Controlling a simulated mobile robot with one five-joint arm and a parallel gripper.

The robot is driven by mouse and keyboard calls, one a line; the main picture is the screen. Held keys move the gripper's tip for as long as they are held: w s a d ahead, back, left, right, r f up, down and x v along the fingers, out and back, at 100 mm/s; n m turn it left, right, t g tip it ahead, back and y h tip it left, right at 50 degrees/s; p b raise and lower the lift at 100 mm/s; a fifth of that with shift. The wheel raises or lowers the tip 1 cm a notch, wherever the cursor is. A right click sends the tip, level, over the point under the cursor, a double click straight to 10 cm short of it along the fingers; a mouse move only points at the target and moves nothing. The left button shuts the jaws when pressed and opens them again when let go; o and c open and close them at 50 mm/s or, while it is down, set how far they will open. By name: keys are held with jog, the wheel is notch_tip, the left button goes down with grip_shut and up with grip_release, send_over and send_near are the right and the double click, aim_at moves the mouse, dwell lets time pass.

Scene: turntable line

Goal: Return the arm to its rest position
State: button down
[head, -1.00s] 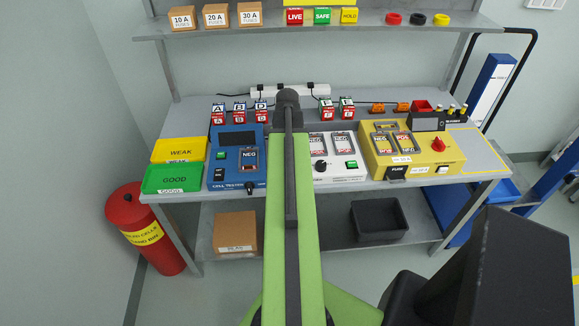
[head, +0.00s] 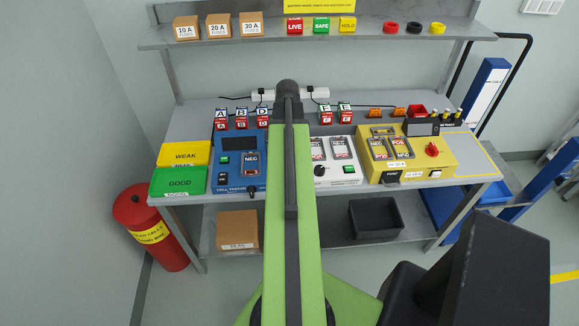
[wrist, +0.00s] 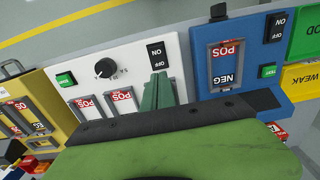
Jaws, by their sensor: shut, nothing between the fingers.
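My green arm (head: 290,215) stands up in the middle of the head view, its dark end in front of the workbench. My gripper (wrist: 158,92) shows in the wrist view as green fingers, shut and empty. In that view it appears over the white unit (wrist: 130,60), beside the blue cell tester (wrist: 235,55); I cannot tell its height above them. In the head view the gripper is hidden behind the arm.
The workbench carries the blue tester (head: 225,180), the white unit (head: 335,172), a yellow unit (head: 430,160) and green and yellow trays (head: 180,182). A shelf (head: 365,34) runs above. A red bin (head: 170,258) stands at the left. Floor at the right is partly clear.

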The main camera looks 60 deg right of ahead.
jog(key=shift+f, duration=0.1)
jog(key=w+a+n, duration=0.1)
jog(key=w+a, duration=0.2)
jog(key=w, duration=0.1)
jog(key=w+a+n, duration=0.1)
jog(key=w+a, duration=0.2)
jog(key=w+a+n, duration=0.1)
jog(key=w+a, duration=0.3)
jog(key=shift+w+a, duration=0.1)
jog(key=shift+w, duration=0.25)
jog(key=w+a+n, duration=0.3)
jog(key=w+a, duration=0.5)
jog(key=a, duration=0.5)
jog(key=w+a+n, duration=0.1)
jog(key=a+n, duration=0.3)
jog(key=a, duration=2.2)
jog(key=shift+w+n, duration=0.4)
jog(key=shift+a, duration=0.1)
